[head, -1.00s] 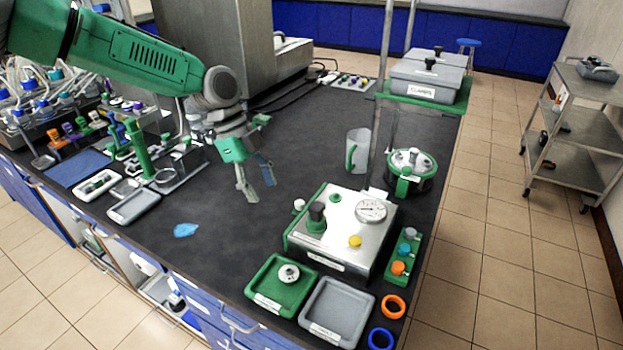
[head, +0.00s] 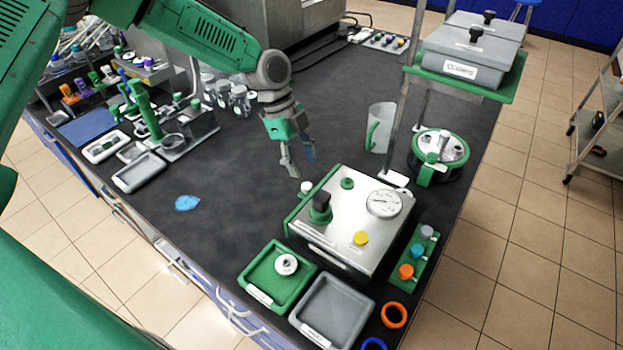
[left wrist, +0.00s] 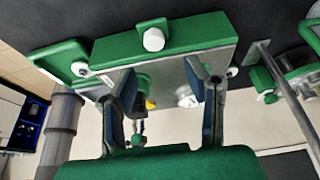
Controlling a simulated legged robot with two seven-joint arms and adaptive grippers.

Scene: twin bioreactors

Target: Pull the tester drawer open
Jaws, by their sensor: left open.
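The tester (head: 345,225) is a steel-topped box with a dial gauge, a black-topped knob and a yellow button, on the dark bench. A white knob (head: 307,187) shows at its far left side. In the left wrist view a green panel (left wrist: 195,33) carries a white knob (left wrist: 153,40); this looks like the drawer front, and I see no clear gap around it. My left gripper (head: 300,166) is open and empty, above the bench just behind the white knob. In the left wrist view my gripper's fingers (left wrist: 165,88) are spread, apart from the knob. My right gripper is not in view.
A green tray (head: 262,268) and a grey tray (head: 331,312) sit before the tester. A rack of coloured knobs (head: 416,260) stands at its right. A clear jug (head: 379,128) and a green-rimmed vessel (head: 440,150) stand behind. The bench left of the tester is mostly clear.

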